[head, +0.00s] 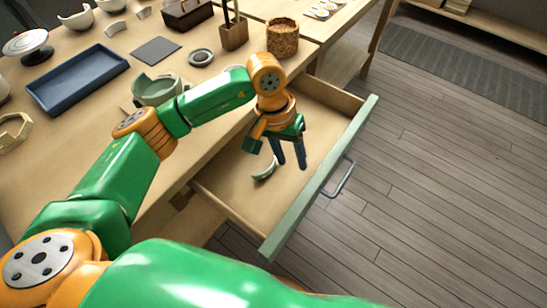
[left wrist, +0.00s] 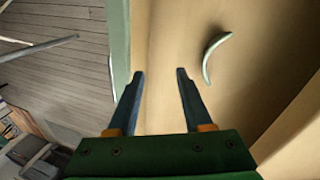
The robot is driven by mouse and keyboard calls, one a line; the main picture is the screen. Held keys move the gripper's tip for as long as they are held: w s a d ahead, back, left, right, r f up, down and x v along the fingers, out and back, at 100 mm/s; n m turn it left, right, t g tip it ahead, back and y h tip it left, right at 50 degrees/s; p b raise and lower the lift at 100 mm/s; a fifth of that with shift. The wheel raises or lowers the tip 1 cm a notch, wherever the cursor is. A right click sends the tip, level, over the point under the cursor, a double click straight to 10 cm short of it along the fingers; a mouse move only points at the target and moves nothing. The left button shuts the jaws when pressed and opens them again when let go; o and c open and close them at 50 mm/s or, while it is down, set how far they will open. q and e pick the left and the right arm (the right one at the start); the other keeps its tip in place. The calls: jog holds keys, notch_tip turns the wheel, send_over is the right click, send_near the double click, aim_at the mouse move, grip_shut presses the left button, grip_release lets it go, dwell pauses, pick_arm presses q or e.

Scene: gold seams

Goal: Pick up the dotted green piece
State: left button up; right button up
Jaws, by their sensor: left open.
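A curved pale green piece (head: 265,170) lies on the floor of the open drawer (head: 228,182). It also shows in the left wrist view (left wrist: 208,56), ahead and to the right of the fingertips. Dots on it are too small to make out. My left gripper (head: 290,166) points down over the drawer, just right of the piece in the head view. Its two fingers, also in the left wrist view (left wrist: 160,72), are apart with nothing between them. My right gripper is not in view.
The drawer's green front (head: 320,180) stands close to the right of the gripper. On the table (head: 100,130) are a green broken bowl (head: 157,90), a blue tray (head: 78,80), a grey ring (head: 201,58) and a cork pot (head: 282,38). Much of the drawer floor is bare.

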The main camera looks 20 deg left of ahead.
aim_at(270, 167)
pick_arm(q)
jog(key=a+y, duration=0.1)
jog(key=w+a+f+y, duration=0.1)
jog(key=a, duration=0.3)
jog(key=shift+w+a+f+m+t+y+b, duration=0.25)
jog(key=shift+w+f+m+t+y+b, duration=0.05)
jog(key=shift+w+f+m+y+b, duration=0.1)
jog(key=f, duration=0.1)
jog(key=f+p, duration=0.1)
jog(key=f, duration=0.1)
jog(key=s+f, duration=0.1)
jog(key=f, duration=0.1)
jog(key=shift+f+p, duration=0.15)
jog(key=shift+p, duration=0.15)
jog(key=shift+w+f, duration=0.1)
jog(key=shift+f, duration=0.35)
jog(key=shift+d, duration=0.1)
grip_shut()
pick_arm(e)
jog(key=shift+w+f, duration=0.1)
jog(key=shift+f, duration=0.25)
